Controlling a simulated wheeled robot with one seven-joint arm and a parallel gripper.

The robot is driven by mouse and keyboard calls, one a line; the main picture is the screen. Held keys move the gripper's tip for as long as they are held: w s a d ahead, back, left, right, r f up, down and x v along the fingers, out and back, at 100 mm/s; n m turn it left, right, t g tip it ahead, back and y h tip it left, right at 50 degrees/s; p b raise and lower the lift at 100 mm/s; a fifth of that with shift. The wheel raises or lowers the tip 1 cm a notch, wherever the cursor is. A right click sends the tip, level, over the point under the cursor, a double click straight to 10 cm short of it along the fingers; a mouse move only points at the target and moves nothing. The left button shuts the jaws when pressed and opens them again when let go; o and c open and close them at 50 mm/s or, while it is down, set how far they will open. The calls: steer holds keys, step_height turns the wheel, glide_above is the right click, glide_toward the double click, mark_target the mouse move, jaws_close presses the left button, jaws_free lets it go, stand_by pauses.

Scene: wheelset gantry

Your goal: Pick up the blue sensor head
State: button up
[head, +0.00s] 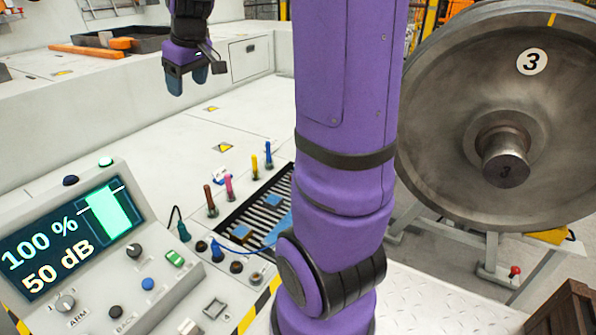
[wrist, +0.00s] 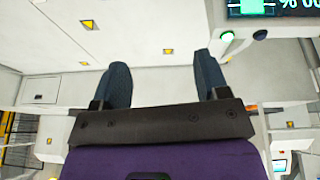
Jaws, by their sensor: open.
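A slim blue sensor head (head: 268,154) stands upright on the white deck, at the right end of a row with yellow (head: 254,165), pink (head: 229,188) and brown (head: 210,202) ones. A dark blue plug-like piece with a blue cable (head: 217,252) sits nearer the console. My gripper (head: 188,80) is at the upper left, raised above the deck and well apart from the row. In the wrist view my gripper (wrist: 163,82) has its two blue fingers spread, with nothing between them. No sensor head shows clearly in the wrist view.
A console with a display (head: 70,240) stands at the lower left. A striped grate (head: 262,215) lies beside the row. A large wheel marked 3 (head: 440,110) fills the right. A dark tray (head: 85,46) with an orange bar lies at the back left.

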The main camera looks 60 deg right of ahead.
steer(key=w+d+f, duration=0.3)
steer(key=d+f, duration=0.6)
steer(key=d, duration=0.4)
steer(key=w+d+f, duration=0.4)
steer(key=d+f, duration=0.4)
steer(key=d, duration=0.5)
steer(key=shift+m, duration=0.4)
steer(key=s+d+f, duration=0.3)
steer(key=d+f, duration=0.4)
steer(key=f, duration=0.2)
steer(key=s+d+f, duration=0.3)
steer(key=d+f, duration=0.4)
steer(key=f, duration=0.3)
steer(key=s+d+f, duration=0.3)
steer(key=d+f, duration=0.4)
steer(key=f, duration=0.3)
steer(key=shift+s+d+f, duration=0.15)
steer(key=shift+s, duration=0.05)
steer(key=shift+t, duration=0.3)
steer(key=shift+x, duration=3.05)
steer(key=shift+w+d, duration=0.15)
steer(key=c, duration=1.1)
steer(key=shift+r, duration=0.2)
